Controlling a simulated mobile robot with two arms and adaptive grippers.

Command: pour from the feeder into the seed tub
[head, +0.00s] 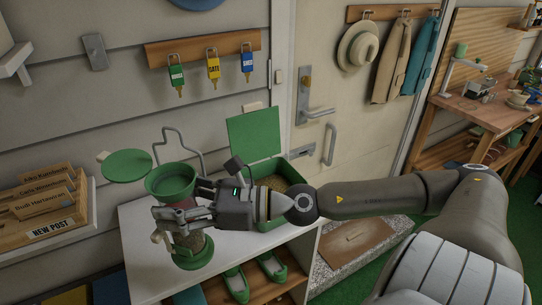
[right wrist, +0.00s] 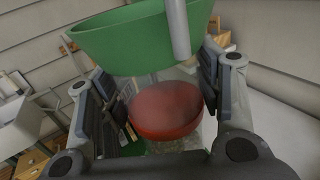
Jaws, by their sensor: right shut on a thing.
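The feeder has a green funnel-like top (head: 171,180), a clear body and a green base (head: 194,252). Its round green lid (head: 126,166) stands open to the left, and a wire hanger rises behind. The feeder is upright over the white bench top; I cannot tell if its base touches. My right gripper (head: 178,212) is shut around the body, partly hiding it. In the right wrist view, the fingers flank the body below the green rim (right wrist: 140,38), with a red round part (right wrist: 166,108) between them. The green seed tub (head: 298,171), lid up, stands right of the feeder, with seed inside, behind my gripper.
The white bench top (head: 140,222) has green shoes (head: 237,283) on a shelf below. A wooden mail rack (head: 50,225) is at left. Keys hang on a wall rail (head: 205,47) above. A door (head: 330,70) stands behind the tub, and a workbench (head: 480,105) at far right.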

